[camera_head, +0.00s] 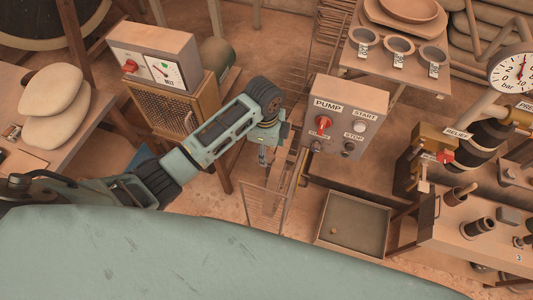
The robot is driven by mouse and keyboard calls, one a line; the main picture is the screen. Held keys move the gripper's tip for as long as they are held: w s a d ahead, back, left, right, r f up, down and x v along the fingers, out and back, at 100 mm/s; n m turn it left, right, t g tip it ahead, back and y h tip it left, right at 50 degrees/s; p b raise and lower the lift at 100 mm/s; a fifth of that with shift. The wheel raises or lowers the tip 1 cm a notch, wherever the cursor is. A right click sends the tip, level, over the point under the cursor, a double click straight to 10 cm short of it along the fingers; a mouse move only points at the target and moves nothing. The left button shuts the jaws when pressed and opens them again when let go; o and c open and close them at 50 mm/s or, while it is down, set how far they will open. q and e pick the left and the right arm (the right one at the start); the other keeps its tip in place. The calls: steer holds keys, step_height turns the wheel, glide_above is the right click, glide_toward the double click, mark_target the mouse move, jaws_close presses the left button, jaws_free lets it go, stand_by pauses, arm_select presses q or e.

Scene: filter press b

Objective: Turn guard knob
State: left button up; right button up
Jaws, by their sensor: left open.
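My left arm comes in from the left and bends down at a wrist joint. My left gripper (263,158) is open at its end, pointing down, just left of the pump box. A wire mesh guard (265,208) stands below the gripper, apart from it. I cannot tell for certain which part is the guard knob. A slim post (304,167) with small fittings stands right of the gripper, under the pump box. The pump box (349,110) carries a red knob (323,122) and START and STOP buttons. My right gripper is out of view.
A mill control box (155,52) with a red knob stands on a mesh-fronted cabinet (172,108) at upper left. An open grey tray (353,250) lies on the floor at lower right. A RELIEF valve (445,155) and pressure gauge (516,72) are at right.

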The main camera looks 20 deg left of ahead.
arm_select(q)
steer(key=shift+w+a+r+m, duration=0.2)
steer(key=shift+w+a+m, duration=0.05)
steer(key=shift+w, duration=0.2)
steer(key=shift+w+a+r+m, duration=0.15)
steer(key=shift+w+a+m, duration=0.1)
steer(key=shift+w, duration=0.2)
step_height(320, 180, down, 8)
steer(key=shift+r, duration=0.15)
steer(key=shift+s, duration=0.1)
steer(key=c, duration=1.1)
